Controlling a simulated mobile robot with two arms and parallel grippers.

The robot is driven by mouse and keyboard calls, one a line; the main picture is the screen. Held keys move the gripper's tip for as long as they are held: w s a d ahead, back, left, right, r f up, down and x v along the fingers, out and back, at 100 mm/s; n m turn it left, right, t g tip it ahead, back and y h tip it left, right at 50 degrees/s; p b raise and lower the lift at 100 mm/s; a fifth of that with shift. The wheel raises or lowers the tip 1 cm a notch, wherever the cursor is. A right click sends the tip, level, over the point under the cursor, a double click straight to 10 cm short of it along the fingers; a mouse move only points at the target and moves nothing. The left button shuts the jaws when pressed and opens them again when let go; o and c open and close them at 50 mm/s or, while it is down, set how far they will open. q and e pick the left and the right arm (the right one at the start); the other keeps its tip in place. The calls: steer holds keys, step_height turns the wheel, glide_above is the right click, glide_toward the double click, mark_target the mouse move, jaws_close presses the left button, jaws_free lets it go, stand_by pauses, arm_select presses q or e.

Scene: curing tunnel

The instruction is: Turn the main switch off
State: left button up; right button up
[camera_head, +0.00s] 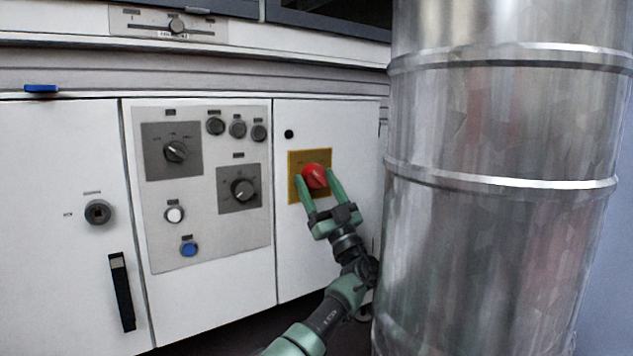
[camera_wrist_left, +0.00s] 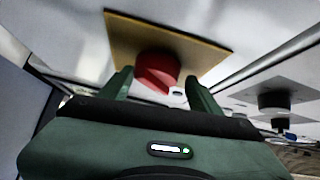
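The main switch is a red rotary knob (camera_head: 315,176) on a yellow plate (camera_head: 296,160) on the right-hand white cabinet panel. My left gripper (camera_head: 316,182) is in front of it, with its green fingers spread to either side of the knob. In the left wrist view the red knob (camera_wrist_left: 157,70) shows beyond and between the fingertips of the left gripper (camera_wrist_left: 158,84), with small gaps on both sides. The knob's handle looks tilted in the head view. Whether a finger touches it I cannot tell. My right gripper is not in view.
A large metal cylinder (camera_head: 500,230) stands close on the right of the arm. A grey control panel (camera_head: 205,215) with knobs and buttons lies left of the switch. A black handle (camera_head: 122,290) is on the left door. A slider plate (camera_head: 205,28) is above.

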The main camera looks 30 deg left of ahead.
arm_select(q)
steer(key=shift+d+f, duration=0.1)
steer(key=shift+f, duration=0.1)
step_height(320, 180, up, 20)
steer(key=p, duration=1.1)
steer(key=shift+s+r, duration=0.1)
